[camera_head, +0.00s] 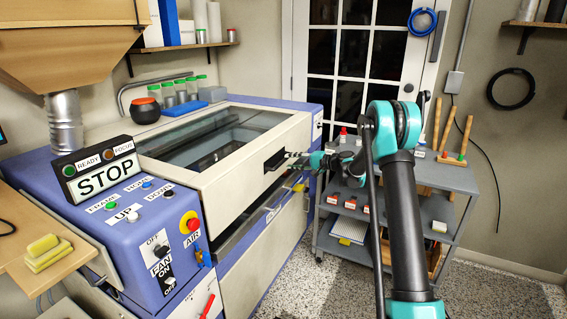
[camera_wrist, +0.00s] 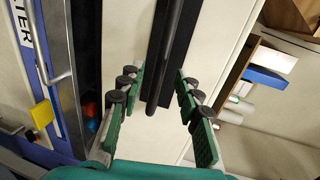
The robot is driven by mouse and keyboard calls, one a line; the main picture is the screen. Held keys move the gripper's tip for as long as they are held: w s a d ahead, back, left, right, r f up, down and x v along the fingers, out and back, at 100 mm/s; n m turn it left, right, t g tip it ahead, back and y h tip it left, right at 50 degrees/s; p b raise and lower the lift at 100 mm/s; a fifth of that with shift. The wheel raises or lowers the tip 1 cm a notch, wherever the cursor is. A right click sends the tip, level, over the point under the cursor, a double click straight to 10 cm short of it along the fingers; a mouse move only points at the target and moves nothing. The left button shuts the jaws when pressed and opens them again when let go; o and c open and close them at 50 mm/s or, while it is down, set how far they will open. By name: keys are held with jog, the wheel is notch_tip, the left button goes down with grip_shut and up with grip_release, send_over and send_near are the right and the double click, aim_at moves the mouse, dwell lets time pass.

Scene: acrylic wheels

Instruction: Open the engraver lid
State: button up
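The engraver (camera_head: 265,245) is a large blue and cream machine. Its cream lid (camera_head: 225,183) has a dark glass window and lies down over the bed. A dark gap shows below the lid's front face; I cannot tell whether the lid is slightly raised. A black handle (camera_head: 275,161) sits on the lid's front face. My gripper (camera_head: 296,156) is at the handle from the right. In the wrist view, my gripper (camera_wrist: 158,75) has its green-padded fingers apart, one on each side of the black handle bar (camera_wrist: 168,60), with space visible on both sides.
A blue control panel (camera_head: 130,200) with a STOP sign stands left of the lid. A grey shelf cart (camera_head: 440,180) with small bottles stands behind my arm at right. Jars (camera_head: 181,90) and a dark red-topped pot (camera_head: 145,110) sit behind the lid. Speckled floor in front is clear.

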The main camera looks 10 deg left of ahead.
aim_at(285, 161)
jog(key=shift+x, duration=2.3)
grip_shut()
